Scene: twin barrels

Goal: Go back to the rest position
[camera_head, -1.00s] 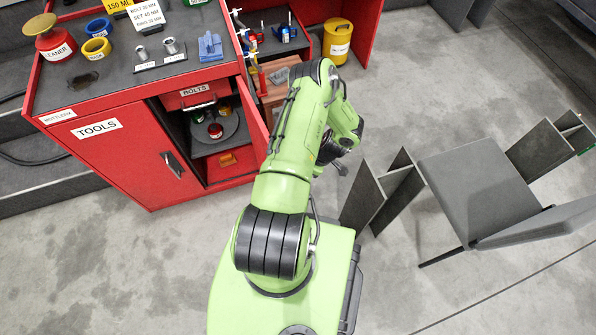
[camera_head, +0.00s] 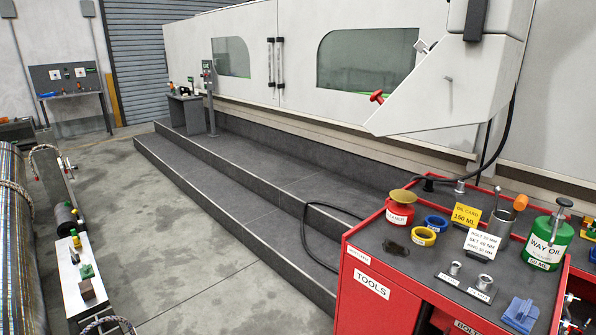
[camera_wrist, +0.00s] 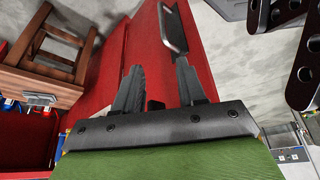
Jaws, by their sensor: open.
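My gripper (camera_wrist: 160,92) shows in the wrist view. Its two dark fingers stand apart with nothing between them. Beyond the fingers is a red panel (camera_wrist: 130,60) with a dark handle (camera_wrist: 172,30); I cannot tell how far the fingers are from it. My arm and gripper are not in the head view.
A red tool cabinet (camera_head: 375,312) stands at the lower right, with a green way oil can (camera_head: 547,240) and other items on top. A grey step (camera_head: 225,225) runs along a large white machine (camera_head: 300,50). Open concrete floor (camera_head: 150,230) lies to the left. A wooden stool-like frame (camera_wrist: 60,45) is left of the gripper.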

